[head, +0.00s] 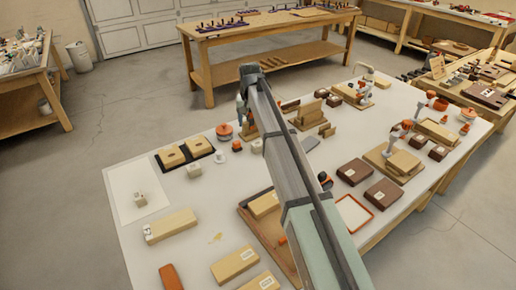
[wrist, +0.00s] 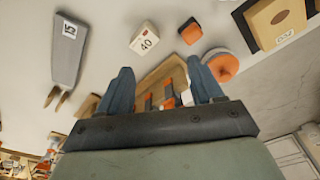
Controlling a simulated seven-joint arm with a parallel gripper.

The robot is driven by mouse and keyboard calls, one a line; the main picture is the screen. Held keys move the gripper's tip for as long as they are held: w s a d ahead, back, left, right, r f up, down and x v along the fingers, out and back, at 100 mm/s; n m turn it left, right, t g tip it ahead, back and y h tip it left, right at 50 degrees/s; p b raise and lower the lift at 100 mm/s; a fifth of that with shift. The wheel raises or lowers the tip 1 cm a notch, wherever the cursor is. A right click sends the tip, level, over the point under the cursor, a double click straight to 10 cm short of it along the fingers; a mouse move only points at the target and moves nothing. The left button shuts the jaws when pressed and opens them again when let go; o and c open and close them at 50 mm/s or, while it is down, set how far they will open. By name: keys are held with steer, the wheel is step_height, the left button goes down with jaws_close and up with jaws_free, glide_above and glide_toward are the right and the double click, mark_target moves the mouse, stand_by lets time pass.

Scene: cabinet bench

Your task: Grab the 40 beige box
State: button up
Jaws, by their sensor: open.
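The beige box marked 40 (wrist: 144,38) rests on the pale bench top in the wrist view. It is small and pale, with a black 40 on a white label and a red mark. My gripper (wrist: 163,88) is open, with its two dark fingers apart and the box beyond the tips, slightly left of the middle between them. Nothing is held. In the head view my gripper (head: 243,108) is over the bench's far part, partly hidden by my arm. I cannot tell for sure which pale block there is the box.
A grey forked piece marked 15 (wrist: 67,50) lies left of the box. A wooden piece (wrist: 165,82) shows between the fingers. A black tray (head: 160,166) holds beige blocks.

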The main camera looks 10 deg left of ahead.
mark_target(258, 143)
steer(key=w+d+m, duration=0.2)
steer(key=w+d, duration=0.1)
steer(key=f+m, duration=0.3)
steer(key=f, duration=0.1)
steer(key=f+m+g, duration=0.1)
steer(key=f+m, duration=0.2)
steer(key=f, duration=0.1)
steer(key=f+m, duration=0.3)
steer(key=f, duration=0.2)
steer(key=shift+s+a+f, duration=0.1)
steer(key=shift+s+a, duration=0.15)
steer(key=shift+s, duration=0.15)
steer(key=c, duration=1.1)
